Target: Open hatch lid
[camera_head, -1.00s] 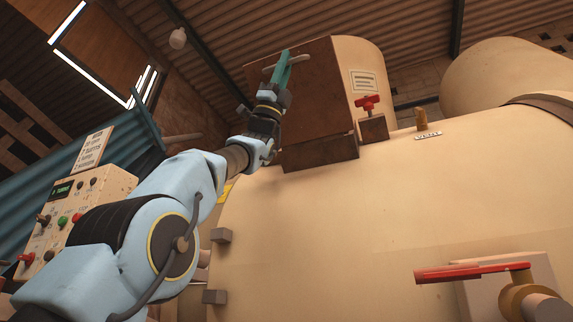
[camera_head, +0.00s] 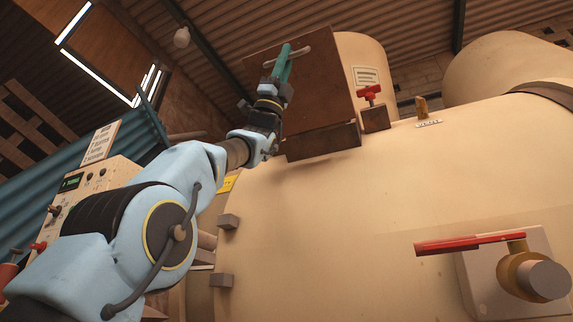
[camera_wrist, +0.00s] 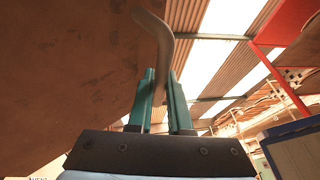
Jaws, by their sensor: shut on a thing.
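The hatch lid (camera_head: 318,88) is a flat, rust-brown panel on the cream vessel, with a pale bar handle (camera_head: 302,50) near its upper edge. In the wrist view the lid (camera_wrist: 70,60) fills the upper left, and its grey, curved handle (camera_wrist: 163,45) runs down between my fingers. My gripper (camera_head: 284,58) has teal fingers and is shut on the handle; they also show in the wrist view (camera_wrist: 161,98). I cannot tell how wide any gap behind the lid is. The fingers hide part of the handle.
A dark brown block (camera_head: 322,142) lies under the lid's lower edge. A red valve knob (camera_head: 370,93) and a brass fitting (camera_head: 421,107) stand to its right. A red lever (camera_head: 465,244) juts out at lower right. A control panel (camera_head: 92,195) stands at left, beside my arm.

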